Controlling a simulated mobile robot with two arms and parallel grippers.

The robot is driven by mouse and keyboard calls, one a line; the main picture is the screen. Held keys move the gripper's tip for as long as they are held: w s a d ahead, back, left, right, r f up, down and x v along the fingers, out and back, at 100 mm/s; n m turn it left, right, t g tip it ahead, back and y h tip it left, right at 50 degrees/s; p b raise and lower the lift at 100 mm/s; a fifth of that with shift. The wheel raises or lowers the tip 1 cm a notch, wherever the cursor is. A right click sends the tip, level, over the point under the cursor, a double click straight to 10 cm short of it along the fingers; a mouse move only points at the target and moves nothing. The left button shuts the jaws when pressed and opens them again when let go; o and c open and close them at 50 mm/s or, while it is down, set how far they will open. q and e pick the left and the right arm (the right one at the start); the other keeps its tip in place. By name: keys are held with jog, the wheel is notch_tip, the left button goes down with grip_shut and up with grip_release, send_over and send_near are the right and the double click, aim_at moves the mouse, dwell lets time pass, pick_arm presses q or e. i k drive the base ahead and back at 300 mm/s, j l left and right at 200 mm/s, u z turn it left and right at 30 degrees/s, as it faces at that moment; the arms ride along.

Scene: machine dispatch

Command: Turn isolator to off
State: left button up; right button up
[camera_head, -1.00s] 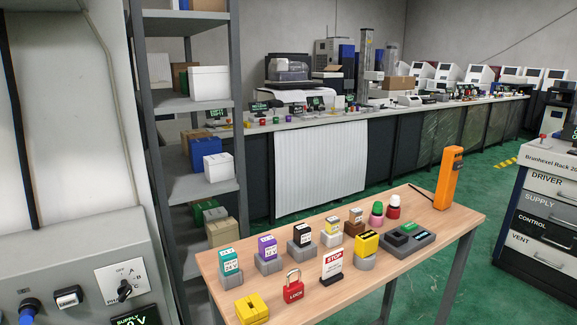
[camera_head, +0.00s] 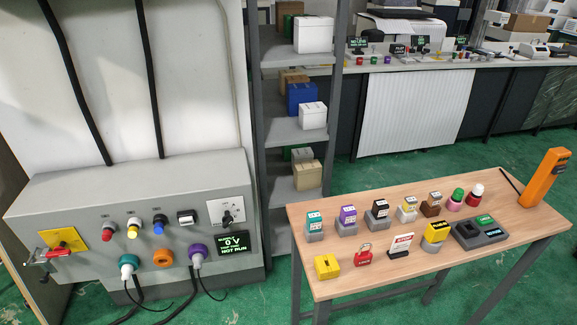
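A grey control panel (camera_head: 130,192) stands at the left in the head view. Toward the panel's right end is a white plate with a black rotary knob (camera_head: 227,217). Below it a display (camera_head: 233,243) reads 0 V and NOT RUN. Neither of my grippers is in view.
A wooden table (camera_head: 450,262) at the right holds a red padlock (camera_head: 363,254), a yellow block (camera_head: 327,267), a STOP sign (camera_head: 401,246) and several coloured modules. A grey shelf rack (camera_head: 291,182) stands behind. Cables hang from the panel's front sockets.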

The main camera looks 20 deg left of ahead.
aim_at(59, 251)
jog(key=u, duration=2.2)
